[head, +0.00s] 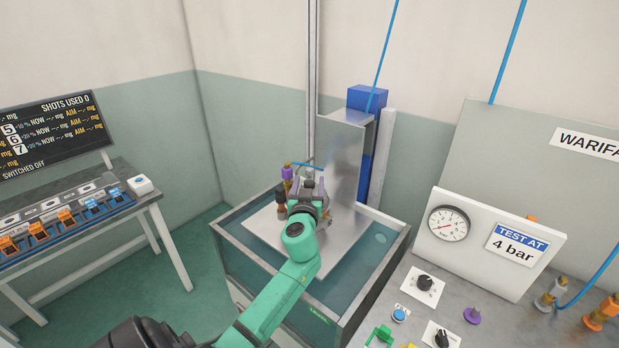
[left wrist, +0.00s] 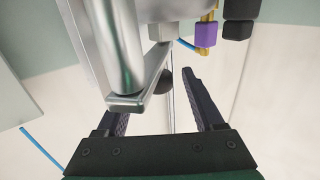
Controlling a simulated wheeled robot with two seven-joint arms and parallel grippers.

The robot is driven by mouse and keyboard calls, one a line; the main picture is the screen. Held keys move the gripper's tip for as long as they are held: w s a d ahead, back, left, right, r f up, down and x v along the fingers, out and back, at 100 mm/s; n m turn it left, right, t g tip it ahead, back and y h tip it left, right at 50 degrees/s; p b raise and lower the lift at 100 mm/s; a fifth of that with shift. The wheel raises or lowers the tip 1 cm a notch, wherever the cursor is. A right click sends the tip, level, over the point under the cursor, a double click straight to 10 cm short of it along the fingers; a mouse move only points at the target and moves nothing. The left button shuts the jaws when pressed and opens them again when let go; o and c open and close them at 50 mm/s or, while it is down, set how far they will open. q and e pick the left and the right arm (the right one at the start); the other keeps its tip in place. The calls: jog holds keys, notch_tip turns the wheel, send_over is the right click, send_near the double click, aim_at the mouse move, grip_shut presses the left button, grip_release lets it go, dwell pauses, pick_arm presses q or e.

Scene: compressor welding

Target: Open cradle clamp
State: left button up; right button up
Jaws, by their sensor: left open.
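The cradle (head: 306,183) stands on a pale plate over the water tank, in front of an upright metal plate. My left gripper (head: 308,207) is at the cradle's near side, and my wrist hides much of the clamp. In the left wrist view my left gripper (left wrist: 166,88) is open with its two dark fingers apart. A grey metal bar (left wrist: 142,98) and a rounded metal body (left wrist: 118,45) cross in front of its left finger. A dark round knob (left wrist: 163,82) shows between the fingers; I cannot tell whether they touch it. My right gripper is in neither view.
The tank rim (head: 385,270) surrounds the cradle. A panel with a gauge (head: 448,224) and knobs stands at the right. A bench with orange and blue units (head: 66,217) is at the left. Purple and black fittings (left wrist: 207,35) are near the cradle.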

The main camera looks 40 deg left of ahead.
pick_arm(q)
jog(key=shift+d+r, duration=0.1)
jog(key=shift+r, duration=0.15)
jog(key=shift+w+f, duration=0.1)
grip_shut()
dwell(1.2)
